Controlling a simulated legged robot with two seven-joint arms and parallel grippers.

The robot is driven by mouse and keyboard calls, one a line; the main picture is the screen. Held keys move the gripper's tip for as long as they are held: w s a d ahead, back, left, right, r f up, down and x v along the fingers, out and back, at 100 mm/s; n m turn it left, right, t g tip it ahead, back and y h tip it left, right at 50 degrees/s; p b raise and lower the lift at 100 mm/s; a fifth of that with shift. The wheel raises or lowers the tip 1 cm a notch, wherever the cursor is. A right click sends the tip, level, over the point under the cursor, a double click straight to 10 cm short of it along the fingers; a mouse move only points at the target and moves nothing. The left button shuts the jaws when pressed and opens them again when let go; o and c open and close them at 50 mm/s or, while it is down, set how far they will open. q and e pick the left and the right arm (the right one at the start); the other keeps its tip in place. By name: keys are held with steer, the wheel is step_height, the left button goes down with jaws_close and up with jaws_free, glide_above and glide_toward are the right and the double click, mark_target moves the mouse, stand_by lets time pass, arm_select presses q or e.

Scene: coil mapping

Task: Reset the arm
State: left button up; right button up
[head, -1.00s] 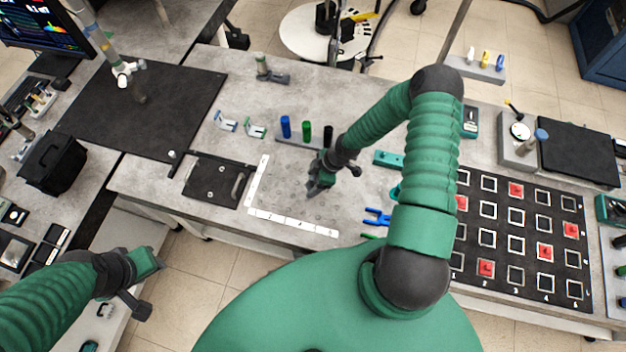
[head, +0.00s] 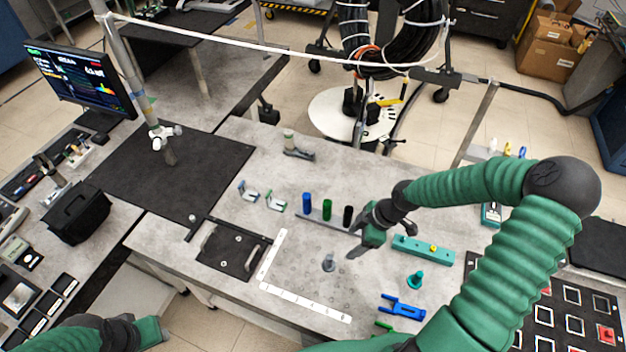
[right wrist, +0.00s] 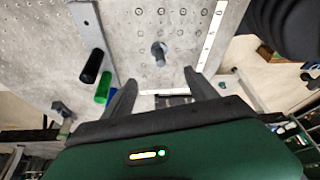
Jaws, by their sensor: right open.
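My right arm reaches in from the right in the head view. Its green and black gripper (head: 356,250) is over the grey worktable (head: 180,250), with empty jaws. In the right wrist view its two dark fingers (right wrist: 160,98) stand apart. A small grey peg-like piece (head: 328,263) stands on the table just left of the gripper; it also shows beyond the fingers in the right wrist view (right wrist: 159,52). My left gripper (head: 160,330) shows only in part at the lower left edge, and its jaws cannot be made out.
Blue, green and black cylinders (head: 327,209) stand in a rack behind the gripper. A teal block (head: 424,250), a teal knob (head: 415,281) and a blue fork-shaped piece (head: 402,306) lie to its right. A white L-shaped ruler (head: 305,302) lies in front. A monitor (head: 85,80) stands far left.

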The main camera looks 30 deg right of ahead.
steer(key=s+a+r+m+h+b, duration=0.1)
steer(key=s+a+m+h+b, duration=0.1)
steer(key=a+m+b, duration=0.2)
steer(key=s+a+r+m+h+b, duration=0.1)
steer(key=s+a+r+m+b, duration=0.1)
steer(key=a+m, duration=0.4)
steer(key=shift+s+a+r+m+h+b, duration=0.35)
steer(key=shift+s+a+b, duration=0.3)
steer(key=shift+a+b, duration=0.55)
